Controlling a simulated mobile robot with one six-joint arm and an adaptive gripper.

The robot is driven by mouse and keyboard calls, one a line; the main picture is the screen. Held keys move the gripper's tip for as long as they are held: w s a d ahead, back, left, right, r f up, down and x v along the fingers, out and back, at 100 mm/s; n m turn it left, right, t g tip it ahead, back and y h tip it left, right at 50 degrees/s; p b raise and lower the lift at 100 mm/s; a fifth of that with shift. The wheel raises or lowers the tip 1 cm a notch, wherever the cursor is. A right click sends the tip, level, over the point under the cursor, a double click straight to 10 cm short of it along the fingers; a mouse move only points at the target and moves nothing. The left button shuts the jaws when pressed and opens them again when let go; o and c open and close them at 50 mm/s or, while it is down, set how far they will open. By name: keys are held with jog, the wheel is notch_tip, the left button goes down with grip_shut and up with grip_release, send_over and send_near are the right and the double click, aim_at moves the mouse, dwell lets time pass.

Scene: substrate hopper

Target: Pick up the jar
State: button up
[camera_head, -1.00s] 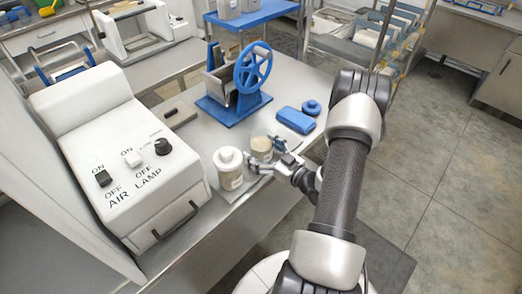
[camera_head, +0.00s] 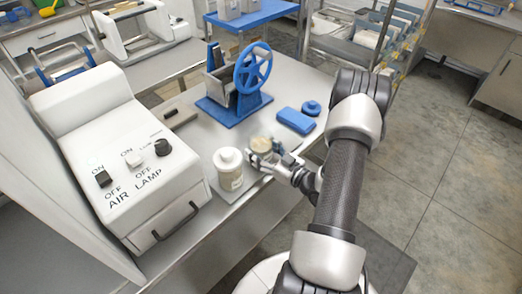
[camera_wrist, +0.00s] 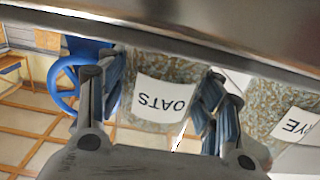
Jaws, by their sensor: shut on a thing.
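The jar labelled OATS (camera_wrist: 165,95) is clear, with grainy tan contents and a white label. It appears upside down in the wrist view, between the blue-padded fingers of my gripper (camera_wrist: 163,88). In the head view the same jar (camera_head: 262,144) shows near the bench's front edge, its lower part hidden by my gripper (camera_head: 266,158). My gripper is shut on the jar. I cannot tell whether its base is clear of the bench. A second jar with a white lid (camera_head: 229,160) stands close to the left; its label (camera_wrist: 296,125) reads in part "YE" in the wrist view.
A blue-wheeled device (camera_head: 250,75) stands behind the jars. A blue block (camera_head: 295,120) and a round blue piece (camera_head: 311,107) lie to the right. A white control box (camera_head: 135,165) stands at left. Bare bench lies between the device and the jars.

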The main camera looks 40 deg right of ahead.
notch_tip(320, 180, up, 20)
jog(key=p, duration=0.6)
